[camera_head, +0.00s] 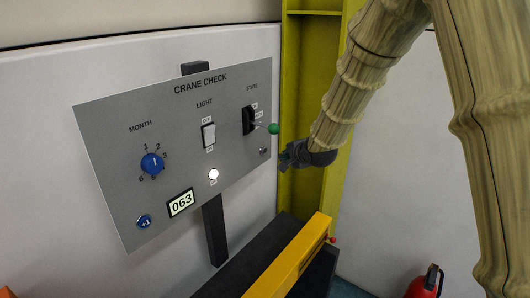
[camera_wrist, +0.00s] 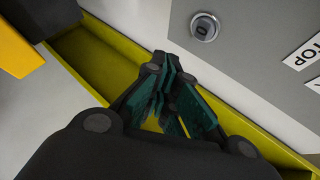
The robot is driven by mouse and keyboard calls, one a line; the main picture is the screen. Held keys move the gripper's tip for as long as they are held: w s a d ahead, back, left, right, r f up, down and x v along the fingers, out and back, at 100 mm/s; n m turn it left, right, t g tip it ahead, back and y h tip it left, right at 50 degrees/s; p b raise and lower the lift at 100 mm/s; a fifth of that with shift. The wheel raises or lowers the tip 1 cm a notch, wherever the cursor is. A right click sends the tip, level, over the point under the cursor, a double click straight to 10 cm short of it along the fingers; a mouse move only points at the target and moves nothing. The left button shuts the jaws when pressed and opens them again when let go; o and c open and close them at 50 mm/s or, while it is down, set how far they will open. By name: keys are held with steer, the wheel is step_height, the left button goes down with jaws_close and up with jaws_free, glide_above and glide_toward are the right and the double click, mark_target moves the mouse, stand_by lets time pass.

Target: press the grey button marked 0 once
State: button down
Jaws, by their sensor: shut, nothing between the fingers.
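The grey panel (camera_head: 180,150) titled CRANE CHECK carries a small round grey button (camera_head: 264,152) near its right edge, below the STATE lever. The button also shows in the wrist view (camera_wrist: 205,26), at the top right, with a dark mark on its face. My gripper (camera_head: 283,158) is shut and empty. In the head view its fingertips appear just right of the panel's edge, close to the button. In the wrist view the fingertips (camera_wrist: 168,88) are below and left of the button, with a visible gap, over the yellow-green post.
The STATE lever with a green knob (camera_head: 273,128) sits just above the button. A light switch (camera_head: 208,135), a lit lamp (camera_head: 213,174), a blue knob (camera_head: 152,163), a blue +1 button (camera_head: 145,221) and a 063 display (camera_head: 181,203) share the panel. A yellow beam (camera_head: 290,258) lies below.

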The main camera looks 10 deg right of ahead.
steer(key=shift+w+a, duration=1.45)
steer(key=shift+a, duration=0.1)
steer(key=shift+w+a, duration=0.1)
stand_by(0.4)
steer(key=shift+w+a, duration=0.2)
steer(key=shift+w+a, duration=0.3)
stand_by(1.4)
steer(key=shift+d, duration=0.1)
steer(key=shift+s+d, duration=0.5)
steer(key=shift+s, duration=0.1)
steer(key=s+d, duration=0.3)
steer(key=shift+s+d, duration=0.25)
steer(key=shift+s, duration=0.05)
stand_by(0.5)
